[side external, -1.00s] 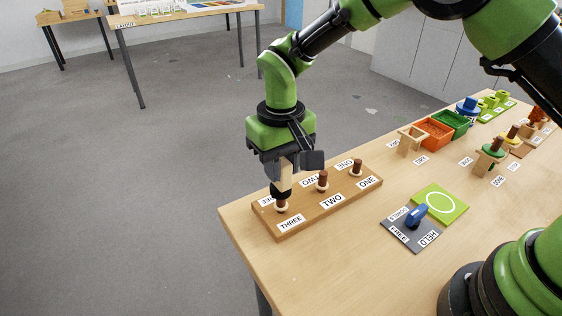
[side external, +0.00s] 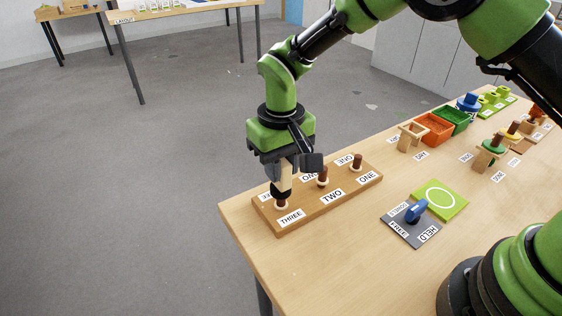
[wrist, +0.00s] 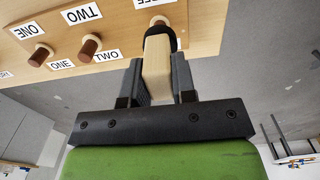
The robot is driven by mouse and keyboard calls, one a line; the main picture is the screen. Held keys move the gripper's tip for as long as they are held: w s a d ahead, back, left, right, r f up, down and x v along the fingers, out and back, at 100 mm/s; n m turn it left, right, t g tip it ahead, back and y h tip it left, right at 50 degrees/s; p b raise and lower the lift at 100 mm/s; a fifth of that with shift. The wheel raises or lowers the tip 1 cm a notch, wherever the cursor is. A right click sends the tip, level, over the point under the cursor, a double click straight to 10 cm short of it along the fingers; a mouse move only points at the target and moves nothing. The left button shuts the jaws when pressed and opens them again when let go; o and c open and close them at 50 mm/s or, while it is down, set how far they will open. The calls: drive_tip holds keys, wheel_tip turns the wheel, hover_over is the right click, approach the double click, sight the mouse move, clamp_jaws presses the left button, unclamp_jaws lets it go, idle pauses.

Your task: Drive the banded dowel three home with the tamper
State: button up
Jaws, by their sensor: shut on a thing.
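My gripper (side external: 285,167) is shut on the tamper (side external: 284,184), a pale wooden block with a black head, held upright. In the wrist view my gripper (wrist: 159,84) has a finger on each side of the tamper (wrist: 157,65). The black head is over dowel three (side external: 282,204), a brown peg with a pale ring, at the THREE end of the wooden board (side external: 312,212). Head and dowel look touching, but the contact is partly hidden. Dowel three (wrist: 158,20) is mostly covered in the wrist view. Dowels two (side external: 323,176) and one (side external: 357,162) stand up from the board.
A grey pad with a blue lever (side external: 417,210), marked FREE and HELD, lies right of the board beside a green pad (side external: 455,211). A wooden stand (side external: 411,136), orange bin (side external: 434,129) and green bin (side external: 453,119) are farther back. The table's front-left area is clear.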

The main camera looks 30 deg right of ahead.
idle(0.4)
drive_tip(key=shift+r, duration=2.25)
drive_tip(key=shift+s, duration=0.1)
